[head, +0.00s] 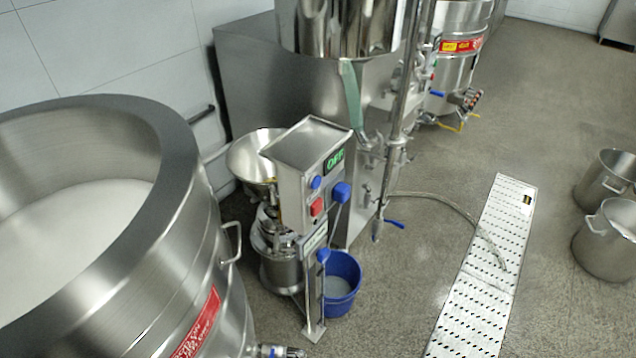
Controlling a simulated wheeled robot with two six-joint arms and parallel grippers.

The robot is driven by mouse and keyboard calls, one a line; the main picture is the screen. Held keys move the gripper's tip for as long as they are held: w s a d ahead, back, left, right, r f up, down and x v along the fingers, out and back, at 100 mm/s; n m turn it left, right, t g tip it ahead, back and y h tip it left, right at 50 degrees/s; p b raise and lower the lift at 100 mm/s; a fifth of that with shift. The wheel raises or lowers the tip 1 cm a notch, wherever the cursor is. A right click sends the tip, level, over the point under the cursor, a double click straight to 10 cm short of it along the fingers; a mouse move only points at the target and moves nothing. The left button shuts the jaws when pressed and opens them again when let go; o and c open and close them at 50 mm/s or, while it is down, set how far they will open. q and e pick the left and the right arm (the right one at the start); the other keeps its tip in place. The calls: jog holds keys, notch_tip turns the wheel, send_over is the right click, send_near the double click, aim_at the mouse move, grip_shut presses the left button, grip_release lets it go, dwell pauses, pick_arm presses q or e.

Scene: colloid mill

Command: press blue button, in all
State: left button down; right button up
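The colloid mill (312,150) stands left of the picture's middle in the head view, with a steel control box on top. A small round blue button (315,182) sits on the front face of the box. Below it is a red button (317,206). A green-lit display (334,160) above seems to read "OFF". A larger blue knob (341,192) sticks out just right of the buttons. Neither of my grippers shows in this view, and nothing touches the blue button.
A large steel vat (190,230) with white contents fills the left. A blue bucket (341,284) stands beside the mill's foot. A hose (440,200) lies on the floor towards a perforated drain cover (488,270). Steel pots (608,240) stand at right. Floor between is open.

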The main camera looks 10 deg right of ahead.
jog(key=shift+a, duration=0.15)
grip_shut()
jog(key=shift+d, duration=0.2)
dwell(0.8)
